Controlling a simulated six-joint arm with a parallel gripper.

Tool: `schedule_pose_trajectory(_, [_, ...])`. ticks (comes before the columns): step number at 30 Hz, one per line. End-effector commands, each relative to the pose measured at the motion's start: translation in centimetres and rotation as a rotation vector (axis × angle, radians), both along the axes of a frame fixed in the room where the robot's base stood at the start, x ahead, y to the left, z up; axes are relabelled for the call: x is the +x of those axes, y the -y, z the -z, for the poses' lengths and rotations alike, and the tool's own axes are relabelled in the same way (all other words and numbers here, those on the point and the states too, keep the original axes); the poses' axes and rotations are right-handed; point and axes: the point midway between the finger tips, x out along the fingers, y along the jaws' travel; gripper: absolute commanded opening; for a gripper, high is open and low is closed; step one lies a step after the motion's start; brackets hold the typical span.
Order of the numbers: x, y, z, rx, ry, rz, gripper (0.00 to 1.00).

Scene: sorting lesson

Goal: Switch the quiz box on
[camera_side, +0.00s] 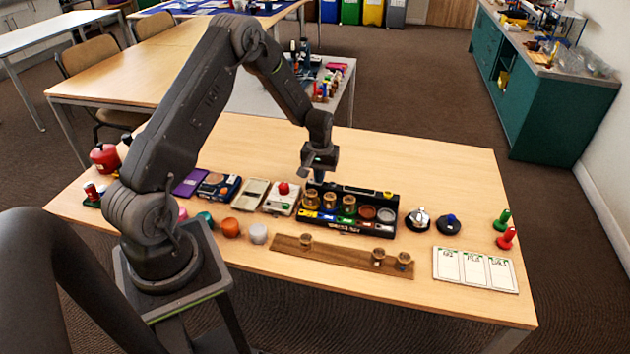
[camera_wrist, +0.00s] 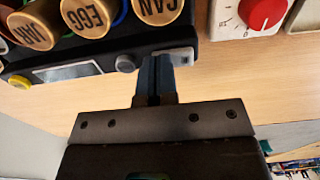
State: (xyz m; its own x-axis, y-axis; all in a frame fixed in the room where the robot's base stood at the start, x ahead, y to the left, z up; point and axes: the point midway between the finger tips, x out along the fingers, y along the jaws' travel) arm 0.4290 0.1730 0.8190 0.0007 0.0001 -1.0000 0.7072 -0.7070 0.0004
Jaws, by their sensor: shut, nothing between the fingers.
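The quiz box (camera_side: 375,232) is a long black case on the table in the side view. Wooden cylinders stand in its coloured wells, and a raised black panel runs along its back. In the wrist view this panel (camera_wrist: 95,55) shows a display, a grey knob (camera_wrist: 125,63), a yellow button (camera_wrist: 20,82) and a small pale plate (camera_wrist: 178,56), perhaps the switch. My gripper (camera_side: 319,178) is shut and empty, pointing down at the panel's left end in the side view.
A white box with a red knob (camera_side: 283,188) stands just left of the quiz box. A wooden strip (camera_side: 340,258) with small cylinders lies in front. A bell (camera_side: 417,219) and a white card board (camera_side: 475,268) are to the right. Table behind the box is clear.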

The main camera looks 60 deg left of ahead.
Motion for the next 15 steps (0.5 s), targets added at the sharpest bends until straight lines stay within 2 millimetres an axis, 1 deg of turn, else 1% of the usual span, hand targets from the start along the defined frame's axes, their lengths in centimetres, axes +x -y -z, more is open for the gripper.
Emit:
schedule_pose_trajectory(5, [0.0, 0.0, -0.2, 0.000, 0.000, 0.000, 0.00])
schedule_pose_trajectory(15, [0.0, 0.0, -2.7, 0.000, 0.000, 0.000, 0.00])
